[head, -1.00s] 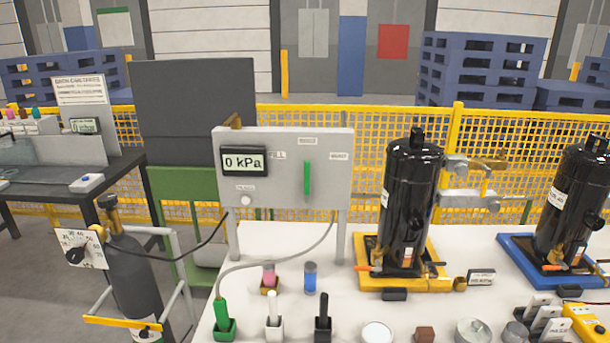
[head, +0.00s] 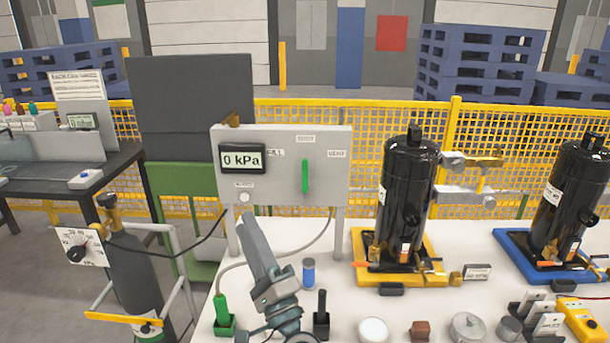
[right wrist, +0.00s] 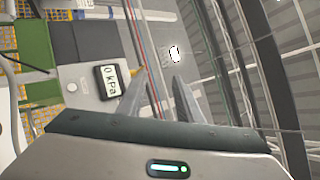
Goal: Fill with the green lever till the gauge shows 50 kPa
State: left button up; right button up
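The green lever (head: 305,176) stands upright on the grey panel (head: 322,192). A small label sits on each side of it and one above. The gauge (head: 242,159) at the panel's upper left reads 0 kPa, and the same reading shows sideways in the right wrist view (right wrist: 110,82). My right gripper (head: 246,220) is in front of the panel's lower left, below the gauge and left of the lever. In the right wrist view its fingers (right wrist: 159,76) are apart with nothing between them. The lever cannot be made out there. My left gripper is not in view.
A white button (head: 244,197) is just above my right fingertips. A green-handled hose end (head: 222,312) stands at the table's left front. Black compressors stand on a yellow tray (head: 440,270) and a blue tray (head: 512,248). A gas cylinder (head: 132,270) is at left.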

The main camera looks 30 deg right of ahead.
jog(key=w+d+r+m+g+h, duration=0.3)
jog(key=w+d+m+g+h, duration=0.15)
jog(key=d+m+h, duration=0.8)
jog(key=w+d+f+m+g, duration=0.1)
jog(key=w+f+m+g, duration=0.4)
jog(key=m, duration=0.8)
jog(key=shift+w+f+g, duration=0.2)
jog(key=shift+f+g, duration=0.4)
jog(key=shift+g, duration=0.45)
jog(key=shift+d+r+h, duration=0.1)
jog(key=shift+d+h, duration=0.1)
jog(key=shift+h, duration=0.05)
